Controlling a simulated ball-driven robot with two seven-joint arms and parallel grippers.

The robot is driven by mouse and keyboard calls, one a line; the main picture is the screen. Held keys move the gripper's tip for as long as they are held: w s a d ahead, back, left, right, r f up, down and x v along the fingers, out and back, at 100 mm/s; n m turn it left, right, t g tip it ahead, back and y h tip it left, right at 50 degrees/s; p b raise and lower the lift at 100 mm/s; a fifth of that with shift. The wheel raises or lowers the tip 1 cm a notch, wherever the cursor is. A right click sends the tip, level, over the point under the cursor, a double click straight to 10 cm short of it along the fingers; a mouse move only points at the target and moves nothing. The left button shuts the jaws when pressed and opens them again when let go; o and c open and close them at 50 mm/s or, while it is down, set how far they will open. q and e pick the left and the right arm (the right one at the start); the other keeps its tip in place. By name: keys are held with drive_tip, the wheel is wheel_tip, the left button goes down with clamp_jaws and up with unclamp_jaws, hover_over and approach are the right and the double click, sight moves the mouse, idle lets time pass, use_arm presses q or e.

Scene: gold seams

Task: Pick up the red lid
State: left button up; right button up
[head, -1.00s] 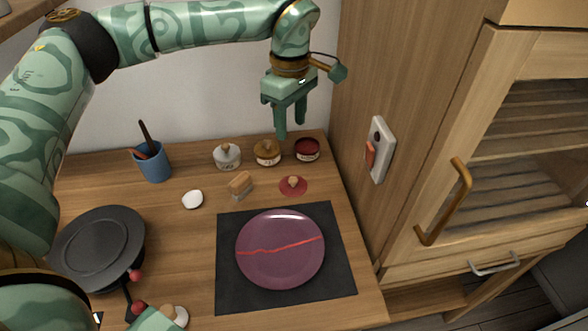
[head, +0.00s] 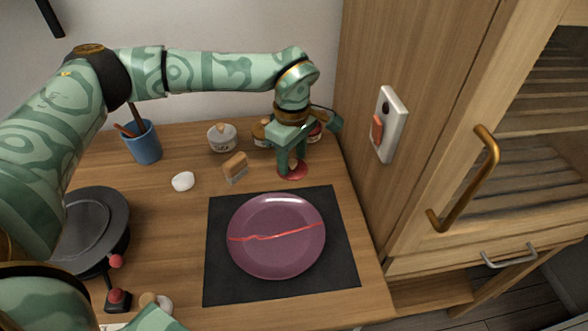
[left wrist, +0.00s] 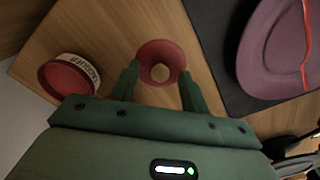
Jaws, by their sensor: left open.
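The red lid (head: 293,174) is a flat disc with a pale wooden knob. It lies on the wooden table behind the plate, partly hidden by my left gripper in the head view. My left gripper (head: 292,166) is open, pointing down over the lid. In the left wrist view the lid (left wrist: 153,51) shows between the fingers of the left gripper (left wrist: 159,76), one finger on each side of the knob. I cannot tell whether the fingers touch it. A red-topped jar with a label (left wrist: 70,78) stands beside it. My right gripper is not in view.
A purple plate with a red seam (head: 275,255) lies on a dark mat (head: 222,285) in front. A brush (head: 235,168), a white lump (head: 183,181), a lidded jar (head: 222,139) and a blue cup (head: 143,146) stand left. A cabinet wall rises right.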

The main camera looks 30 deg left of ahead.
use_arm(q)
drive_tip(key=shift+f, duration=0.55)
drive_tip(key=shift+r, duration=0.15)
clamp_jaws()
